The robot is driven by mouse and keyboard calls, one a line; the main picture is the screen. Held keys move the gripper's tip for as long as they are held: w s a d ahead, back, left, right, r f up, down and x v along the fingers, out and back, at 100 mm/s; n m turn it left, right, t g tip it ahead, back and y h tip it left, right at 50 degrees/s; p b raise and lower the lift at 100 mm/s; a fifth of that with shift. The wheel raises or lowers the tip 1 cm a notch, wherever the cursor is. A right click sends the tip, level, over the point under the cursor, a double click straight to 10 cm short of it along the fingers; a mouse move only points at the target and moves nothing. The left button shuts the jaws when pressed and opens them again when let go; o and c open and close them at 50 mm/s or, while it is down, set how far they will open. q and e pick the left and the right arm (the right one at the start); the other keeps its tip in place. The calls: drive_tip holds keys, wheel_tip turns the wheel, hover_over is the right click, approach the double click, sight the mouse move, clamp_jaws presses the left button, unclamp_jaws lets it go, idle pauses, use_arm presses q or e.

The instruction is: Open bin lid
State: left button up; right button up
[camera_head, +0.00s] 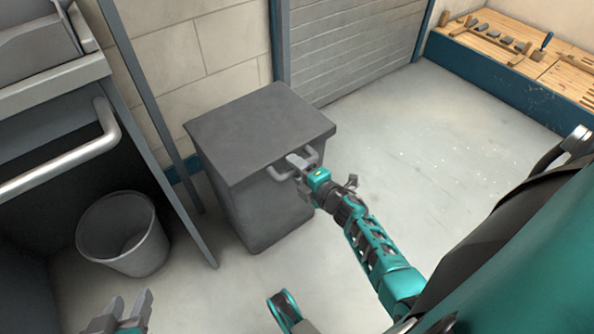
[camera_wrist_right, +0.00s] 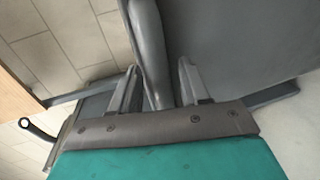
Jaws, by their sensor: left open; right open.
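The dark grey bin (camera_head: 258,218) stands against the wall, and its flat lid (camera_head: 255,125) lies closed on top. A grey bar handle (camera_head: 280,174) sticks out from the lid's front edge. My right gripper (camera_head: 296,162) is at this handle. In the right wrist view, its two open fingers (camera_wrist_right: 156,88) stand on either side of the handle bar (camera_wrist_right: 150,50), with gaps visible beside it. The lid surface (camera_wrist_right: 240,45) fills the upper right there. My left gripper (camera_head: 130,312) is open and empty at the bottom left, well away from the bin.
A round grey waste bucket (camera_head: 124,236) stands on the floor left of the bin. A grey cabinet with a thick rail (camera_head: 65,160) is at the far left. A wooden bench with tools (camera_head: 530,55) is at the back right. The floor (camera_head: 440,150) right of the bin is clear.

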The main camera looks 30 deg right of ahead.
clamp_jaws()
idle(0.5)
